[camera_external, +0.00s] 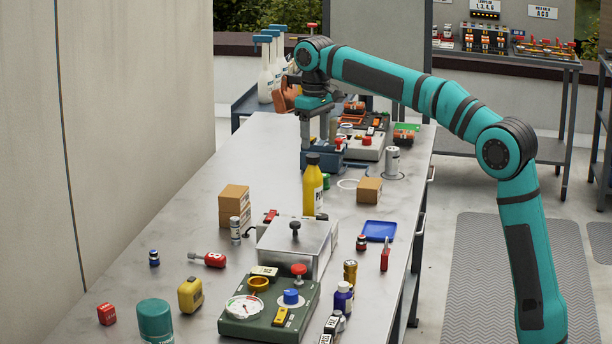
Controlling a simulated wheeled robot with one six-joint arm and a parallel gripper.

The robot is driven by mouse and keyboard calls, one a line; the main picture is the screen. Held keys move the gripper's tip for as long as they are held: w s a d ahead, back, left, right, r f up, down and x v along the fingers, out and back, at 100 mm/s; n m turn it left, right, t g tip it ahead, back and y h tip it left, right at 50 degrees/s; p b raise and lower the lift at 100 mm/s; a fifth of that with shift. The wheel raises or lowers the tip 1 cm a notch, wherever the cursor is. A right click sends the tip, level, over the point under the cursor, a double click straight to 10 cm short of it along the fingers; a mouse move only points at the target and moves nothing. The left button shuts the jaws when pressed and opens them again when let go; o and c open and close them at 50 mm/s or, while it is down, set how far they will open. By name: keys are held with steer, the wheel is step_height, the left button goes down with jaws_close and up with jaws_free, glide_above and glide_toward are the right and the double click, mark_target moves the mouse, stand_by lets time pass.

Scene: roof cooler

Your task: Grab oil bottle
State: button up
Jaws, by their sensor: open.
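A yellow bottle with a black cap (313,188) stands upright on the grey worktable (283,150), near its middle. It looks like the oil bottle, but its label is only partly readable. My gripper (318,136) points down over the far part of the table. It is open and apart from the bottle, higher in the picture and farther from the camera. Its fingertips are hard to make out against the blue-grey things behind them.
A metal box with a knob (294,245) stands just in front of the bottle. Brown boxes flank it, left (234,205) and right (369,191). A green gauge panel (268,308) is nearer. Spray bottles (266,75) stand behind.

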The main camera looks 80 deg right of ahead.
mark_target(312, 155)
steer(key=shift+w+a+f, duration=0.1)
steer(key=shift+w+f, duration=0.05)
steer(key=shift+f, duration=1.55)
steer(key=shift+w+a+f, duration=0.1)
steer(key=shift+w+f, duration=0.05)
steer(key=shift+f, duration=1.5)
jaws_close()
